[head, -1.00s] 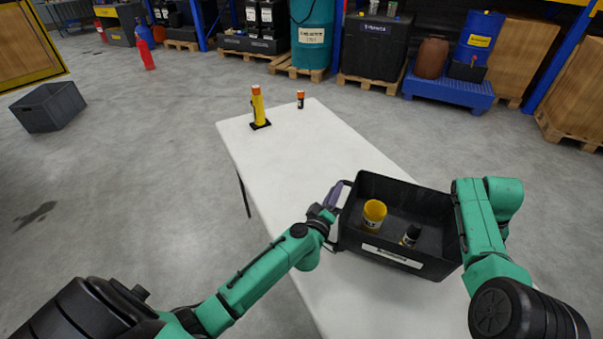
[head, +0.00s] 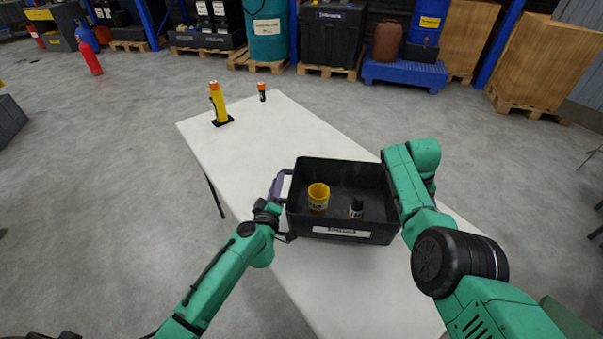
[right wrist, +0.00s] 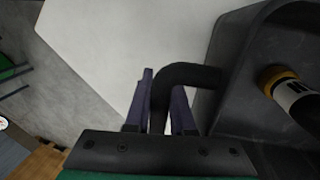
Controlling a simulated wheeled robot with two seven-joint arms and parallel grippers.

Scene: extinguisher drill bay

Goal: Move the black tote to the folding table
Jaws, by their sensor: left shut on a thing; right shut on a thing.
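The black tote (head: 375,234) is over the right-hand part of the white folding table (head: 250,135), roughly level. I cannot tell whether its base touches the tabletop. Inside it are a yellow cup-like container (head: 318,196) and a small black container with a pale label (head: 356,208). My left gripper (head: 278,188) is shut on the tote's left handle. My right gripper is hidden behind its arm in the head view. The right wrist view shows its purple fingers (right wrist: 162,108) shut around the tote's dark right handle (right wrist: 185,75).
A yellow torch-like object (head: 218,103) on a black base and a small orange-and-black battery-like cylinder (head: 262,92) stand at the table's far end. Pallets, drums and a blue spill tray (head: 405,74) line the back. Open grey floor surrounds the table.

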